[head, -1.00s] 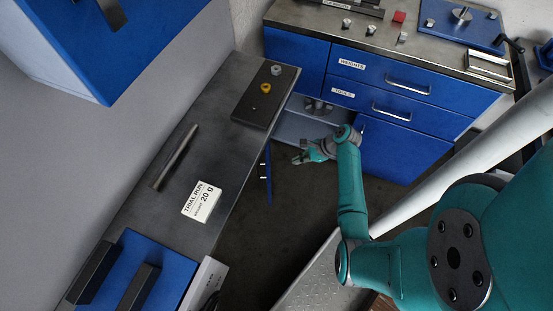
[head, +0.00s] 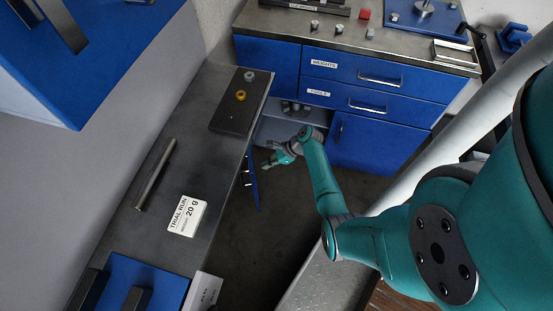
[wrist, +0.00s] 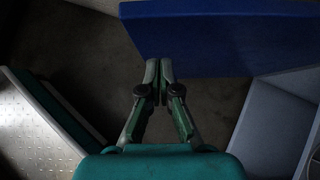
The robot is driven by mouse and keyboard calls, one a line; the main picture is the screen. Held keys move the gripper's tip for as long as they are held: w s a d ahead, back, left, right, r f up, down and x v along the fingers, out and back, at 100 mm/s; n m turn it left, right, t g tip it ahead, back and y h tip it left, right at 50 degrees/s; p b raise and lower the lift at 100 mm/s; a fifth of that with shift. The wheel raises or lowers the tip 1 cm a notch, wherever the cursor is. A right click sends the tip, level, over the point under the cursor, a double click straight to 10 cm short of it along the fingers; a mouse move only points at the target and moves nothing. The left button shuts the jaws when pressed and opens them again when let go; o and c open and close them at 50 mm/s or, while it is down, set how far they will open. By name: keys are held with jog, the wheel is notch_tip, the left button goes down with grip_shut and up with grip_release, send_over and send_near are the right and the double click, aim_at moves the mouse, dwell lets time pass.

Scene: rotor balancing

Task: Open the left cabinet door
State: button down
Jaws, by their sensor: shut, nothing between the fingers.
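The left cabinet door (head: 253,187) is a blue panel standing swung out from the cabinet, seen nearly edge-on beside the bench in the head view. Its dark handle is partly visible on the side toward the bench. Behind it the left compartment (head: 275,129) is open, with a pale interior. My gripper (head: 265,164) is shut and empty, just right of the door, on its inner side. In the wrist view a blue panel (wrist: 225,40), apparently this door, lies beyond the shut fingertips (wrist: 158,68); whether they touch it is unclear.
The right cabinet door (head: 372,145) is closed, below the drawers labelled weights (head: 375,75) and tools (head: 375,103). A metal-topped bench (head: 150,225) stands close on the left. Dark floor (head: 275,220) is clear below the gripper. A pale sloping rail (head: 450,140) runs at right.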

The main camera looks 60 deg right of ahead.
jog(key=shift+w+a+r, duration=0.1)
jog(key=shift+w+a, duration=0.95)
jog(key=shift+w, duration=0.1)
jog(key=w+a+m+t+h, duration=0.1)
jog(key=w+a+m, duration=0.1)
jog(key=w+a, duration=0.7)
jog(key=w, duration=0.3)
jog(key=shift+w+a+m+h, duration=0.2)
jog(key=shift+a+m+h, duration=0.05)
jog(key=shift+m+h, duration=0.15)
